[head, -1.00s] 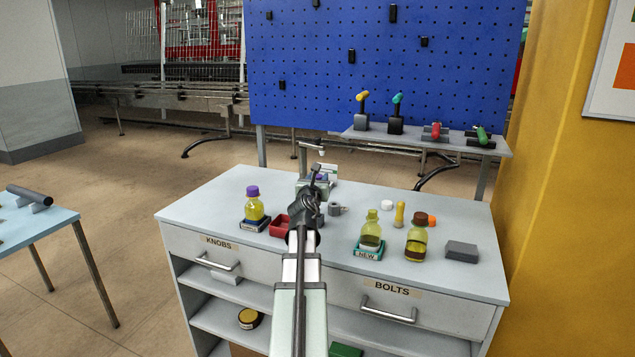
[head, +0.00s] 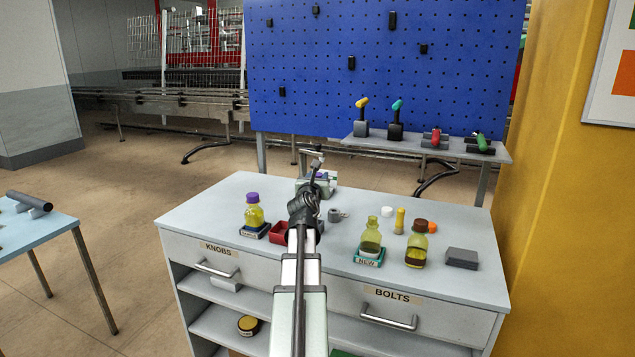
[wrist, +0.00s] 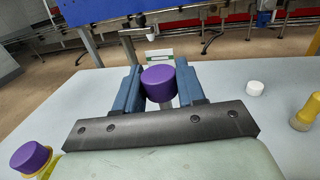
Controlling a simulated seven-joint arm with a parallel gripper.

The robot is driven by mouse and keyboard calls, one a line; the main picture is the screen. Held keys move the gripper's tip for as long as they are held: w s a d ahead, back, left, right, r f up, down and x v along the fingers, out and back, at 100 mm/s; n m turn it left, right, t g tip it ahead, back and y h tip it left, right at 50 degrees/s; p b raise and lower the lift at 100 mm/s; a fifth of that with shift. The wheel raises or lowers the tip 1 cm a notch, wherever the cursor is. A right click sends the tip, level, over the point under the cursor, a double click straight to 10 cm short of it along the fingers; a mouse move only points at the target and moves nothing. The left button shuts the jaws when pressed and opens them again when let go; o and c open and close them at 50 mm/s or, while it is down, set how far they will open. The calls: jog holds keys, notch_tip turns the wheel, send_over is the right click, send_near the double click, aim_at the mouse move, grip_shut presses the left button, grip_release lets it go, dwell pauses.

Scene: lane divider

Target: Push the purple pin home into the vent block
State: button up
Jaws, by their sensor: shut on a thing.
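The purple pin (wrist: 170,84) sits between the two blue fingers of my gripper (wrist: 163,88) in the wrist view, its round purple head facing the camera. My gripper is shut on it. In the head view my gripper (head: 317,172) is at the back of the cabinet top, over a pale block that looks like the vent block (head: 331,182). A white and green part shows just beyond the fingers in the wrist view. The pin's lower end and the hole are hidden, so I cannot tell how deep the pin sits.
A thin stand (head: 305,160) with a crossbar rises behind the block. A purple-capped bottle (head: 254,213) and a red tray (head: 281,234) are left of my arm. A grey part (head: 336,215), a white cap (head: 387,211) and several bottles stand to the right.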

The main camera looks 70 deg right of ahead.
jog(key=shift+r, duration=1.4)
jog(key=shift+w+f, duration=0.15)
jog(key=shift+w, duration=0.1)
jog(key=w+d+f, duration=0.4)
jog(key=d+f, duration=0.2)
jog(key=s+d+r+m+g, duration=0.1)
jog(key=s+d+m+g, duration=0.2)
jog(key=s+m+g, duration=0.3)
jog(key=s+g, duration=0.1)
jog(key=g, duration=0.2)
jog(key=shift+d+y, duration=0.25)
jog(key=shift+y, duration=0.05)
